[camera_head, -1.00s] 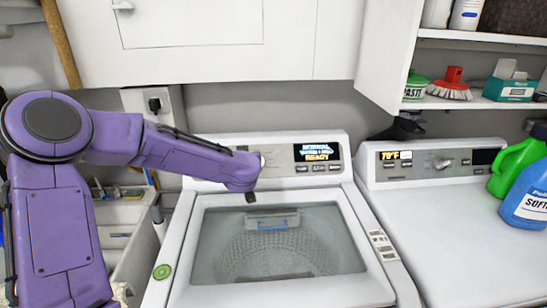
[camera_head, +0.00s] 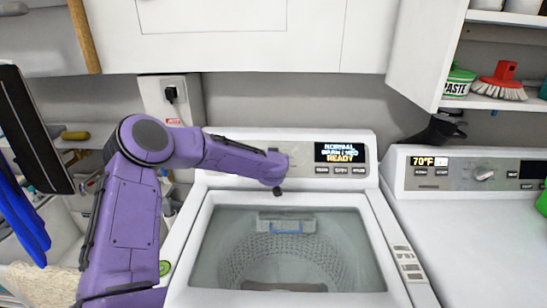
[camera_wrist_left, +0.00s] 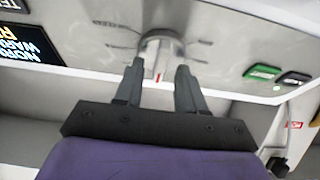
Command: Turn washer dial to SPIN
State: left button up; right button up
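The washer (camera_head: 190,240) stands in the middle of the head view with its lid window facing up. Its display (camera_head: 340,152) reads NORMAL, a blurred second line and READY. My left gripper (camera_head: 278,185) is at the control panel, left of the display, and hides most of the dial there. In the left wrist view the silvery round dial (camera_wrist_left: 163,45) lies just beyond the two fingertips of my left gripper (camera_wrist_left: 160,67). The fingers are apart with a gap between them; I cannot tell whether they touch the dial. My right gripper is not in view.
The dryer (camera_head: 465,235) with its own knob stands right of the washer. White cupboards (camera_head: 250,35) hang above. A dark panel (camera_head: 30,125) stands at the far left.

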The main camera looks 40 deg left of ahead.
pick_arm(q)
jog(key=shift+w+a+f, duration=0.1)
jog(key=shift+w+a, duration=0.1)
jog(key=shift+w, duration=0.05)
grip_shut()
